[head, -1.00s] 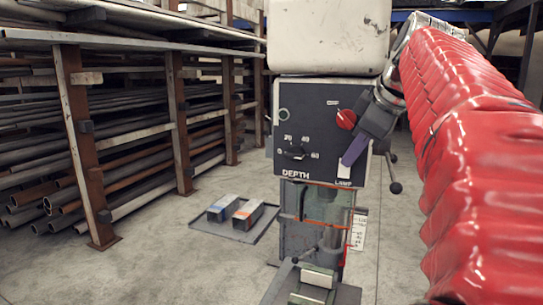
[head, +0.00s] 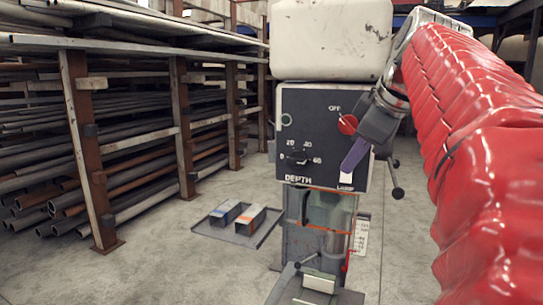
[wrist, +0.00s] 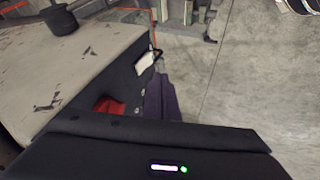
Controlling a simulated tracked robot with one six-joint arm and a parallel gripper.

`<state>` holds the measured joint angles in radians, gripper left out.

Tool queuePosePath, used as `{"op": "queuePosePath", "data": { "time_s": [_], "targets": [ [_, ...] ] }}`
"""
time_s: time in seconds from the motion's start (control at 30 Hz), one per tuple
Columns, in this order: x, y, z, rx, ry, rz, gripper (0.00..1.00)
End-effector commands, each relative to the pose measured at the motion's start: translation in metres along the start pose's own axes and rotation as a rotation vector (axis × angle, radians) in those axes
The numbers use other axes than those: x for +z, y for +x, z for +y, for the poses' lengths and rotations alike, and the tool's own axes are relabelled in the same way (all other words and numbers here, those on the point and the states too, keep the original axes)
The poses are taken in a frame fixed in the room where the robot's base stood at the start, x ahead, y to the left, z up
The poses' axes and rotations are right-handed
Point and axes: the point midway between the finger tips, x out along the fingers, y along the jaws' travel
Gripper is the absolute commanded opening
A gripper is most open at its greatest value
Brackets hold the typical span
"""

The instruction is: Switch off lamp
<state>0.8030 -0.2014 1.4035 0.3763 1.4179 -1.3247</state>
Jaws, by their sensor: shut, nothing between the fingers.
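The drill press has a dark control panel (head: 312,120) with a white switch marked LAMP (head: 346,178) at its lower right. A red knob (head: 347,124) marked OFF sits above it. My gripper (head: 348,168) is shut and empty, its purple fingers pointing down and left at the lamp switch. The fingertips overlap the switch in the head view; I cannot tell whether they touch it. In the wrist view the purple fingers (wrist: 162,100) are beside the panel edge, below the white switch (wrist: 146,63). The red knob (wrist: 108,106) also shows there, partly hidden.
A pale scuffed housing (head: 330,40) tops the press. A lever with a ball handle (head: 397,192) sticks out at right. A tray (head: 238,232) with two boxes lies on the floor. A pipe rack (head: 110,130) stands at left.

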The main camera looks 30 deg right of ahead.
Motion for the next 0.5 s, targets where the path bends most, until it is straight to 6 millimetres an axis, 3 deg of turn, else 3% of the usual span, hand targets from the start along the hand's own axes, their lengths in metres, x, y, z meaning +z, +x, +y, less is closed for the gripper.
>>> {"op": "queuePosePath", "data": {
  "time_s": [0.5],
  "targets": [
    [-0.003, -0.058, 0.007, 0.003, 0.0, 0.001, 0.0]
  ]
}}
